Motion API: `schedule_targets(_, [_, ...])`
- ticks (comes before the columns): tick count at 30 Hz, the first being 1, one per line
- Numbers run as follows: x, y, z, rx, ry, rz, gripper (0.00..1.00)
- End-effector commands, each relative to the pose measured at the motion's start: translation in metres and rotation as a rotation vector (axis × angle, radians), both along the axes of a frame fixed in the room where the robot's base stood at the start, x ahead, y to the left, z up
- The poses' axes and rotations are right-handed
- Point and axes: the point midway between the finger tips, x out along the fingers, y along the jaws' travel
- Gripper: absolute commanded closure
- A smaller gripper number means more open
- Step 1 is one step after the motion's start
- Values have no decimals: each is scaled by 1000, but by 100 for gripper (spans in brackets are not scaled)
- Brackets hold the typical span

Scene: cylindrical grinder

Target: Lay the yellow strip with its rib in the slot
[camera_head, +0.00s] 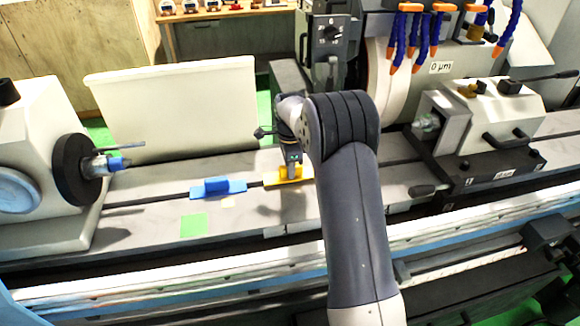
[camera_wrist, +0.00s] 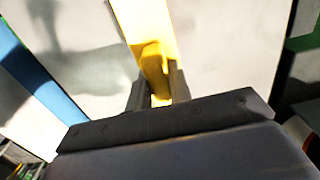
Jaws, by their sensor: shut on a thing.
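The yellow strip (camera_head: 273,180) is at the table's middle, right of the blue strip, in line with the dark slot (camera_head: 150,201). My gripper (camera_head: 292,168) is above it, shut on its raised grip. In the wrist view the yellow strip (camera_wrist: 146,25) runs up from between the fingers of my gripper (camera_wrist: 157,95). The underside of the strip and its rib are hidden, so I cannot tell whether the rib is in the slot. My arm hides part of the right side.
A blue strip (camera_head: 217,187) with a raised grip lies along the slot to the left. A green square (camera_head: 194,225) lies in front of it. The headstock (camera_head: 60,165) stands left, the tailstock (camera_head: 470,130) right, and the grinding wheel (camera_head: 387,80) behind.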

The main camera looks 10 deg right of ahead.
Motion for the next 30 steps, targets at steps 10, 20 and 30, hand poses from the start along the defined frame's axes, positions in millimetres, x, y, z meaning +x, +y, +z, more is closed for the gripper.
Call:
schedule_targets(10, [0,0,-10,0,1,0,100])
schedule_targets(20, [0,0,-9,0,0,0,57])
schedule_targets(30, [0,0,-5,0,-1,0,55])
